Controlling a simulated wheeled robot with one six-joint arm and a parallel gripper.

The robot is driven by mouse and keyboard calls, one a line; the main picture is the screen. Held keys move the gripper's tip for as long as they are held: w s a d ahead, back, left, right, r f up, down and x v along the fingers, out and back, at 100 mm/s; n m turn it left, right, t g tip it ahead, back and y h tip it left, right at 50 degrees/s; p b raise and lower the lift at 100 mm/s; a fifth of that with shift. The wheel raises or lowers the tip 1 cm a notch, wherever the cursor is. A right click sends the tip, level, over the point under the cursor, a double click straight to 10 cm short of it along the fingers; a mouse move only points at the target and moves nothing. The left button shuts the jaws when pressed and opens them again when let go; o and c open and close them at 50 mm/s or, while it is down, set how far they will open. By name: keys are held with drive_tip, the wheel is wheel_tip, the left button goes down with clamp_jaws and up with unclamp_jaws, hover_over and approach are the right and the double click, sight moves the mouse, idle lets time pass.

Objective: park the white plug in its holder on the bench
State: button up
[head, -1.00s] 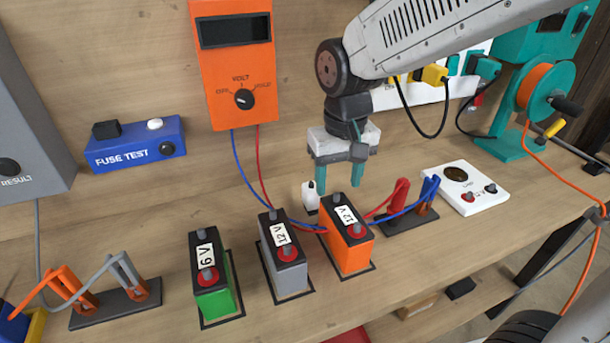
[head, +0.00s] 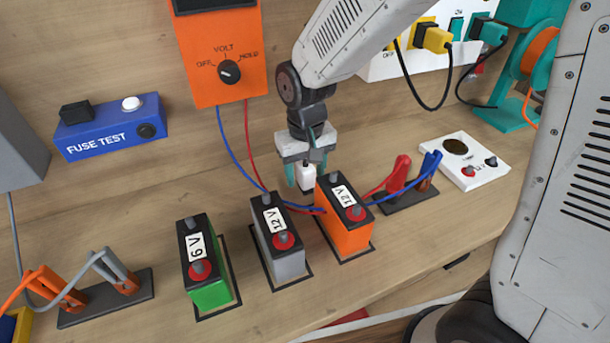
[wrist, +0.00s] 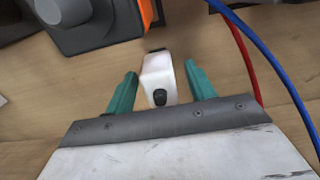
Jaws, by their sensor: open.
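The white plug (head: 306,177) stands on the bench just behind the orange 12 V battery, with a dark piece at its lower end. In the wrist view the white plug (wrist: 158,78) lies between the two teal fingers of my gripper (wrist: 161,70), with a visible gap on each side. In the head view my gripper (head: 306,180) points down around the plug, open. The orange battery partly hides the right finger. I cannot make out the plug's holder for certain.
The orange battery (head: 343,226) stands close in front of my gripper, with the grey battery (head: 277,251) to its left. Blue and red leads (head: 236,147) run down from the voltmeter beside the plug. Clamps on a dark stand (head: 405,201) are to the right.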

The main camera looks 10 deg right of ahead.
drive_tip(key=shift+f, duration=0.3)
clamp_jaws()
drive_tip(key=shift+r, duration=0.1)
